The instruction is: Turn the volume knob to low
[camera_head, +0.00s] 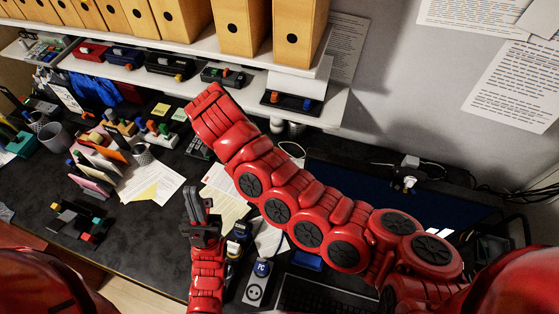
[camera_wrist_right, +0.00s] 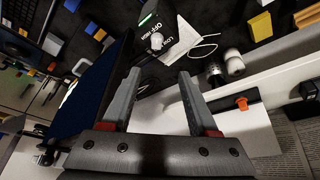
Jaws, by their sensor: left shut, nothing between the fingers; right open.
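The knob's pointer is too small to read. In the head view my right arm covers this area, and neither the knob nor the right gripper can be made out. My left gripper (camera_head: 199,193) is shut and empty above the desk, left of a blue-topped PC socket block (camera_head: 258,283).
A white shelf (camera_head: 175,87) with binders (camera_head: 240,27) and small devices runs above the desk's back. A dark monitor (camera_head: 345,180) stands behind my right arm. Papers (camera_head: 150,183), cups and stationery crowd the left. In the wrist view, a cable (camera_wrist_right: 203,48) lies beside the panel.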

